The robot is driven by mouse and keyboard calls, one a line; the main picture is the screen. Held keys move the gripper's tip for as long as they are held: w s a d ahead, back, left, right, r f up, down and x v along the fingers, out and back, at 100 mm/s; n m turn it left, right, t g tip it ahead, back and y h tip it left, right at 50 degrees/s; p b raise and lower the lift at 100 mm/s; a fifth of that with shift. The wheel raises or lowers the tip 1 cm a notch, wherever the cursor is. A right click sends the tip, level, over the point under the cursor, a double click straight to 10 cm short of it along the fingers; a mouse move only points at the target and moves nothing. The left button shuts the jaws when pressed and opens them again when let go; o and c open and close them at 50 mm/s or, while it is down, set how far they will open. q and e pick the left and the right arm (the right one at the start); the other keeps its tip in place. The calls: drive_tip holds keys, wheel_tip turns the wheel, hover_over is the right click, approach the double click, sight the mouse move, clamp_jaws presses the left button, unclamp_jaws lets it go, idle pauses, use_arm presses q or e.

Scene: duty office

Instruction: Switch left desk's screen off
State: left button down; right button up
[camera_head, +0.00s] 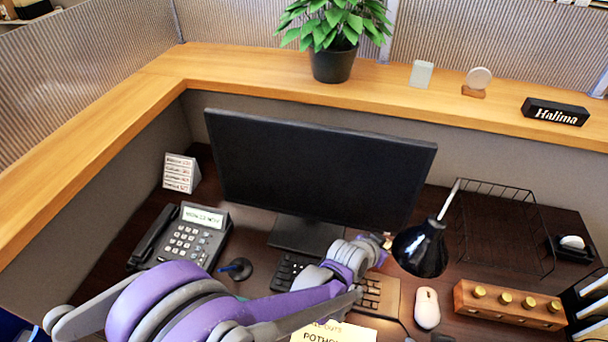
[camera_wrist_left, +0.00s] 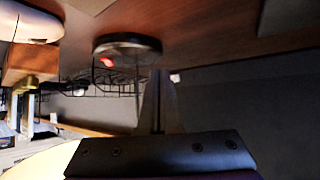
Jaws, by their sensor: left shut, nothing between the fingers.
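The desk's black monitor (camera_head: 315,170) stands on its foot (camera_head: 303,234) at the back of the desk, and its screen face is dark. My left gripper (camera_head: 384,242) is just below the monitor's lower right edge, beside the desk lamp's black head (camera_head: 421,249). My arm covers part of the keyboard. In the left wrist view, the shut, empty fingers (camera_wrist_left: 158,90) show close to a dark round base (camera_wrist_left: 127,46) with a red spot on it. I cannot tell whether they touch anything. My right gripper is not in view.
A desk phone (camera_head: 187,236) stands left. The keyboard (camera_head: 379,294), mouse (camera_head: 427,308), a wooden block with brass knobs (camera_head: 508,304) and a wire tray (camera_head: 505,229) crowd the right side. A wooden ledge (camera_head: 240,70) with a potted plant (camera_head: 334,62) runs behind.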

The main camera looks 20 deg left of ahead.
use_arm(q)
drive_tip(key=shift+s+r, duration=0.2)
drive_tip(key=shift+s, duration=2.85)
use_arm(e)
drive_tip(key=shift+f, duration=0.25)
